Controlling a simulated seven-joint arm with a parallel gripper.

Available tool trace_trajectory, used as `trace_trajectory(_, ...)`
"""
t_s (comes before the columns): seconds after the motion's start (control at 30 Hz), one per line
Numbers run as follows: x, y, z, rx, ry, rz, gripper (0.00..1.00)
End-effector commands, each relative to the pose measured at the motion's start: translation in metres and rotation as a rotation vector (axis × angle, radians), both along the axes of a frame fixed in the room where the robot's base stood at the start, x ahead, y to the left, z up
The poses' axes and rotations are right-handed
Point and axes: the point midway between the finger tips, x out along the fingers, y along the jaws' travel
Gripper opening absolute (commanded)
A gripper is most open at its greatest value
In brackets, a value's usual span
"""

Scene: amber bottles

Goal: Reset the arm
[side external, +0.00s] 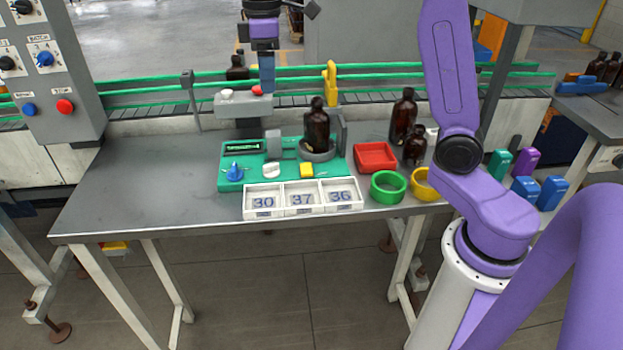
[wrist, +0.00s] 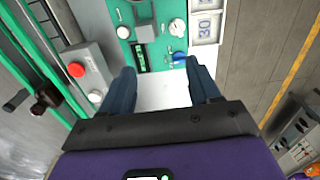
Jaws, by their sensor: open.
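My gripper (side external: 267,84) hangs in the air at the back left of the table (side external: 135,185), fingers pointing down. In the side view it overlaps a grey box with a red button (side external: 257,90), which lies behind or below it. In the wrist view my gripper (wrist: 160,68) shows two dark blue fingers wide apart, with nothing between them. The green station (side external: 232,183) with a blue knob (side external: 235,173) stands on the table, apart from the fingers. A brown bottle (side external: 317,127) stands upright on the station's round grey seat.
White trays marked 30, 37 and 36 (side external: 303,212) sit in front. A red tray (side external: 376,157), green ring (side external: 388,187), yellow ring (side external: 424,183) and more bottles (side external: 403,117) stand right. A green-railed conveyor (side external: 150,90) runs behind. The table's left part is clear.

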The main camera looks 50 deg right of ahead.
Motion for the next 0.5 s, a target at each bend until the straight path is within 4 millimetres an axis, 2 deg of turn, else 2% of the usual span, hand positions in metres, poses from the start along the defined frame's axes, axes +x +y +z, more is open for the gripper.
trace_trajectory(0.1,-0.034,0.021,-0.010,0.000,-0.001,0.040,0.62)
trace_trajectory(0.23,-0.076,0.038,-0.024,0.002,-0.003,0.078,0.62)
trace_trajectory(0.5,-0.168,0.052,-0.058,0.009,-0.007,0.157,0.62)
